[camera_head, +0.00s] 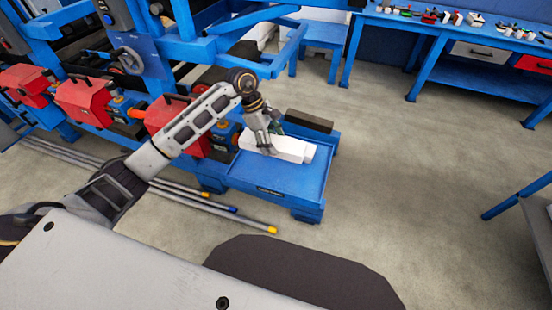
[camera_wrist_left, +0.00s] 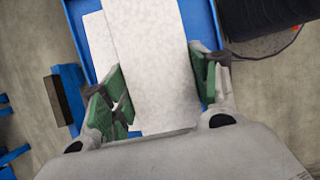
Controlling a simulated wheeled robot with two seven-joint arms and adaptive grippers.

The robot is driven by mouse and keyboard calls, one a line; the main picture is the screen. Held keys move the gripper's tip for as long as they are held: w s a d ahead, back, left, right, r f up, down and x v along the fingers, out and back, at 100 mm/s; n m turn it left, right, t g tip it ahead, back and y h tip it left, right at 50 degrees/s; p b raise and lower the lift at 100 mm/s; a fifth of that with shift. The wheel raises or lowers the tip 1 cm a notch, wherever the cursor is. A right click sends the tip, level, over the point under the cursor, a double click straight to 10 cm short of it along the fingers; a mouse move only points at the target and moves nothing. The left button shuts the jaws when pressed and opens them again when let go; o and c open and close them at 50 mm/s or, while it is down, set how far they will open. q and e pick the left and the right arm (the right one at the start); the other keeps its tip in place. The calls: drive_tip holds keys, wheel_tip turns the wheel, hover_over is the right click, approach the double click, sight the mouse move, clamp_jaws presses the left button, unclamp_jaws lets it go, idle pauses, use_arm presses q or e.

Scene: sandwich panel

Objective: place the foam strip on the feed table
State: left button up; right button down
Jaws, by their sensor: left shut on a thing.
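A white foam strip (camera_head: 288,147) lies low over the blue feed table (camera_head: 275,182), along its upper part in the head view. My left gripper (camera_head: 268,146) reaches down from the left and is shut on this strip. In the left wrist view, the green-padded fingers of my left gripper (camera_wrist_left: 157,92) stand on either side of the white strip (camera_wrist_left: 152,55). A second white piece (camera_wrist_left: 99,45) shows beside and partly under it. I cannot tell whether the held strip touches what is beneath it. My right gripper is not in view.
A dark block (camera_head: 309,121) sits at the feed table's far edge. Blue machine frames with red boxes (camera_head: 84,102) stand at the left, and rods (camera_head: 215,209) lie on the floor. A blue workbench (camera_head: 460,66) stands at the back right. The floor right of the table is clear.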

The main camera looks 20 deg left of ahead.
use_arm(q)
wheel_tip(320, 180, down, 5)
drive_tip(key=shift+r, duration=0.15)
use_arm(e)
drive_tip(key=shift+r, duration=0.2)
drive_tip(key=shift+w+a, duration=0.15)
use_arm(q)
drive_tip(key=shift+f, duration=0.2)
drive_tip(key=shift+f+p, duration=0.35)
drive_tip(key=shift+f, duration=1.35)
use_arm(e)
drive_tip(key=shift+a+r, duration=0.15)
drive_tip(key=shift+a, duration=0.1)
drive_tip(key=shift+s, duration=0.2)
use_arm(q)
drive_tip(key=shift+f, duration=0.15)
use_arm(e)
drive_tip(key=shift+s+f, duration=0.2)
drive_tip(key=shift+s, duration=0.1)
